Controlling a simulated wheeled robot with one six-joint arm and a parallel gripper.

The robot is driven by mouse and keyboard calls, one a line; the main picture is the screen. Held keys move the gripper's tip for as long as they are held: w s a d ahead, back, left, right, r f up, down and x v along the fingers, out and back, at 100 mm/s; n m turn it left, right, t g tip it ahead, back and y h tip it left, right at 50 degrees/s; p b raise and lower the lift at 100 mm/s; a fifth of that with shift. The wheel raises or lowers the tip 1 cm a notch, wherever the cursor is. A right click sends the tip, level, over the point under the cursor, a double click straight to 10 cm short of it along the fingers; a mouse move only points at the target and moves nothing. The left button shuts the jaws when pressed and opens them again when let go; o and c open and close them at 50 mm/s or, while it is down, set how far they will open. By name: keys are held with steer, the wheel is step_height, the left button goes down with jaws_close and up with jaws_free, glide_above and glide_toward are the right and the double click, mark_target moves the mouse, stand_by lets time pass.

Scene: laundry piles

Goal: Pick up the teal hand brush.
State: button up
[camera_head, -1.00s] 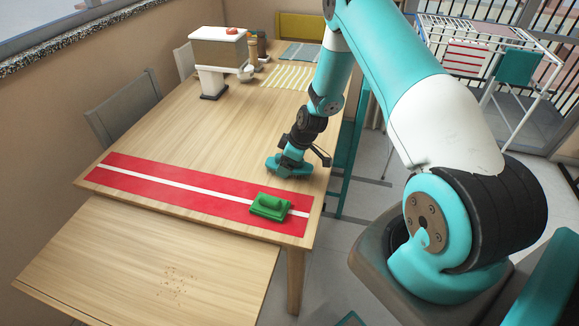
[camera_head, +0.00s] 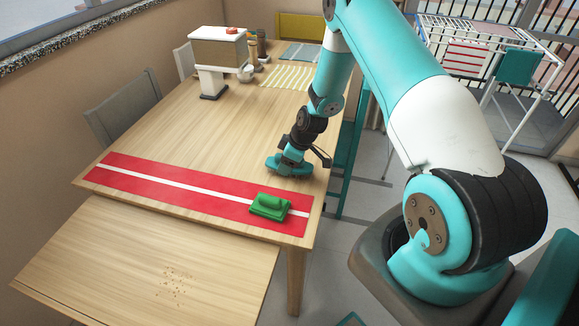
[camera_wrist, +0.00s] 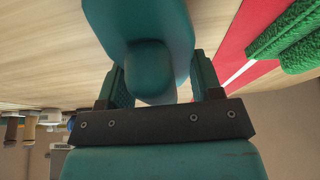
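The teal hand brush (camera_head: 289,167) lies on the wooden table near its right edge, behind the red runner. In the wrist view the brush (camera_wrist: 152,72) fills the top middle, its rounded handle toward me. My gripper (camera_wrist: 162,80) is down at the brush with one finger on each side of the handle. The left finger looks close to the handle, and a narrow gap shows at the right finger. The gripper looks open around it. In the head view my gripper (camera_head: 297,153) is right over the brush, and the fingertips are hard to make out.
A green brush-like block (camera_head: 270,206) sits on the red runner (camera_head: 190,190) and also shows in the wrist view (camera_wrist: 290,38). A white-and-wood stand (camera_head: 213,70) is at the back. Crumbs (camera_head: 175,281) lie on the lower front table. A drying rack (camera_head: 470,45) stands right.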

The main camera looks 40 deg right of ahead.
steer(key=shift+r, duration=0.1)
steer(key=shift+r+p, duration=0.35)
steer(key=shift+p, duration=0.15)
step_height(320, 180, up, 20)
steer(key=b, duration=0.3)
steer(key=shift+f, duration=0.15)
